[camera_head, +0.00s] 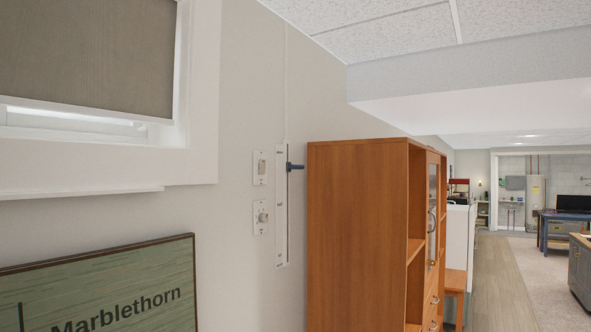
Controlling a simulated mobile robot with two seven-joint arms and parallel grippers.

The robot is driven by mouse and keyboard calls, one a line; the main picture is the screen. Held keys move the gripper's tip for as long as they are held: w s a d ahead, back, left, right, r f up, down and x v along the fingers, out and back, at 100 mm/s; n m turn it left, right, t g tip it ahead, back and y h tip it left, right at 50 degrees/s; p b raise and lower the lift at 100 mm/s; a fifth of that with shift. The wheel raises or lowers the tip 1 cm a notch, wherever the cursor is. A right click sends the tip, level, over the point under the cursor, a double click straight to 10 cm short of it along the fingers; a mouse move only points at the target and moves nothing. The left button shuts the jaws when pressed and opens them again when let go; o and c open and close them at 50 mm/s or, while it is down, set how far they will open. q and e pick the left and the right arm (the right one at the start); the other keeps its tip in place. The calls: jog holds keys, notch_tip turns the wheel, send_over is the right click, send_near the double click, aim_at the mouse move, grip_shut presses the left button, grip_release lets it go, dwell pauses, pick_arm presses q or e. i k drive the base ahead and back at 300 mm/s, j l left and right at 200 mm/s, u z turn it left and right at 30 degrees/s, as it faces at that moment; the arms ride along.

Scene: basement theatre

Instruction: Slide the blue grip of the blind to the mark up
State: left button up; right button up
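The blue grip (294,166) sticks out from a narrow white vertical track plate (282,235) on the wall. It sits near the upper end of the plate, a little below the top label. Small labels show near the top, middle and bottom of the plate; they are too small to read. The grey-brown blind (85,50) hangs in the window at upper left, with a lit gap below its bottom edge. Its upper part is out of the picture. Neither of my grippers is in view.
A tall wooden cabinet (355,235) stands close to the right of the track. Two wall plates, a switch (259,168) and a dial (261,217), are just left of it. A green "Marblethorn" sign (110,290) is at lower left. Open floor (500,280) lies right.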

aim_at(293, 167)
jog(key=i+l+u, duration=0.1)
jog(key=i+l, duration=1.45)
jog(key=l, duration=0.2)
jog(key=i+j+u, duration=0.05)
